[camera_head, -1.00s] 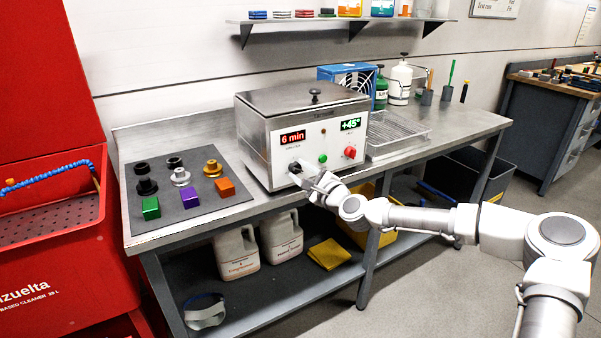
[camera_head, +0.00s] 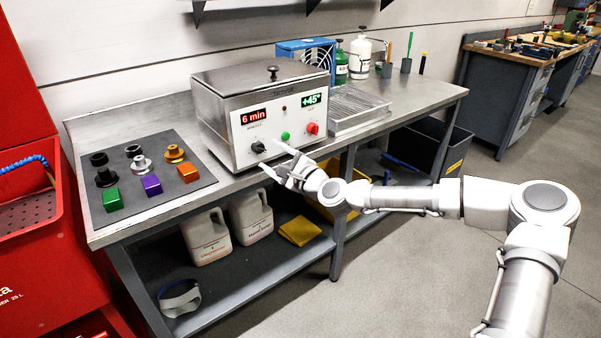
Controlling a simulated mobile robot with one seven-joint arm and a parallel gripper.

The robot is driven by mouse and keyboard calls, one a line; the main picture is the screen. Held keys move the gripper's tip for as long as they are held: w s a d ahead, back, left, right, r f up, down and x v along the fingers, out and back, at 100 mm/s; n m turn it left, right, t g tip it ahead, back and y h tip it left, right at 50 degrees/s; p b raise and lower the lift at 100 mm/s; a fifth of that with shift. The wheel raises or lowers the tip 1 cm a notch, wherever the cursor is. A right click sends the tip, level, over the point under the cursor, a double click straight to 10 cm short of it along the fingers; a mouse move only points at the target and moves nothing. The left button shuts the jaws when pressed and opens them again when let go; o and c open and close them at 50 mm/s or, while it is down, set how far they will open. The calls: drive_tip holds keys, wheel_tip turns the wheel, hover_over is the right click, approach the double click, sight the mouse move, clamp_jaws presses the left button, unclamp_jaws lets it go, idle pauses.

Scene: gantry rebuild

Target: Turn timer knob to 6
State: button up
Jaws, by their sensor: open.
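The timer knob (camera_head: 258,147) is a small black knob on the left of the front panel of the steel ultrasonic-type box (camera_head: 240,160). The red display (camera_head: 253,117) above it reads "6 min". My gripper (camera_head: 271,162) is open in front of the panel, a little below and right of the knob. Its fingers look clear of the knob. A green button (camera_head: 285,135) and a red knob (camera_head: 312,128) sit to the right, under a green display (camera_head: 311,99) reading "+45°".
A grey mat (camera_head: 190,178) with several metal parts and coloured blocks lies left of the box. A wire tray (camera_head: 358,108) stands at its right. Jugs (camera_head: 206,238) and a yellow cloth (camera_head: 299,232) are on the lower shelf. A red cabinet (camera_head: 30,130) stands at far left.

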drive_tip(key=p+v, duration=0.1)
drive_tip(key=v, duration=1.2)
drive_tip(key=shift+a, duration=0.1)
